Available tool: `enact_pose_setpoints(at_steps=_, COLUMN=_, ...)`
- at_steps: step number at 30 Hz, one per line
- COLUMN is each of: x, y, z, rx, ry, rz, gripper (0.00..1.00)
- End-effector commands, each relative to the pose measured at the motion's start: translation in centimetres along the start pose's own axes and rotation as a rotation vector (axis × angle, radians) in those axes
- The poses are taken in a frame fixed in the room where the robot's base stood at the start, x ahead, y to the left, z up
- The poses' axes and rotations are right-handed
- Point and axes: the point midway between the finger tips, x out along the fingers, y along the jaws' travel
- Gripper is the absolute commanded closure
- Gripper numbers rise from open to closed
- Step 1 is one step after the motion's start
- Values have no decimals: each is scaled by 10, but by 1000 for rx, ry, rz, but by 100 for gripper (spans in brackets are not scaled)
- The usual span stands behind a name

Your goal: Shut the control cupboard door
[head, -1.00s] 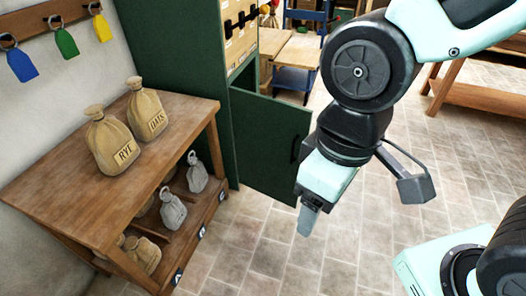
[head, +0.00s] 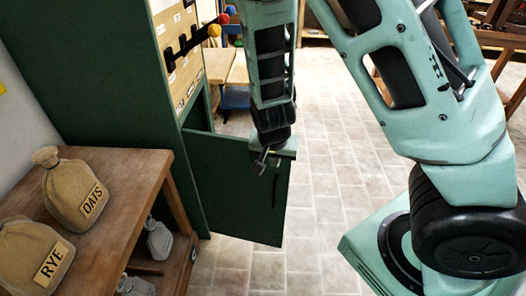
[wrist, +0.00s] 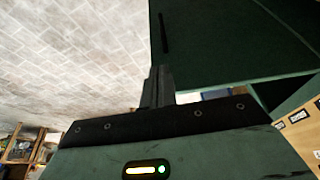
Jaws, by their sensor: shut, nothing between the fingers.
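The control cupboard (head: 110,90) is a tall dark green cabinet at the left in the head view. Its low green door (head: 235,200) stands open, swung out to the right. A dark upright handle (head: 275,190) is near its free edge.
A wooden bench (head: 125,185) with sacks marked OATS (head: 78,192) and RYE (head: 35,258) stands at the lower left, close to the cupboard. Levers with coloured knobs (head: 214,30) stick out above the door. Tiled floor (head: 325,190) is clear right of the door.

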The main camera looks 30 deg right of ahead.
Motion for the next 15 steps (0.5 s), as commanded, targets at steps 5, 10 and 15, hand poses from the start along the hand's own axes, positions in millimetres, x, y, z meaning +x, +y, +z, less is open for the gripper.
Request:
enact_pose_setpoints(at_steps=5, x=14, y=8, z=-12, rx=43, ry=42, rz=21, gripper=100)
enact_pose_setpoints(at_steps=10, x=38, y=8, z=-12, rx=44, ry=40, rz=21, gripper=100)
enact_pose_setpoints(at_steps=15, x=73, y=9, z=-14, rx=42, ry=38, rz=22, gripper=100)
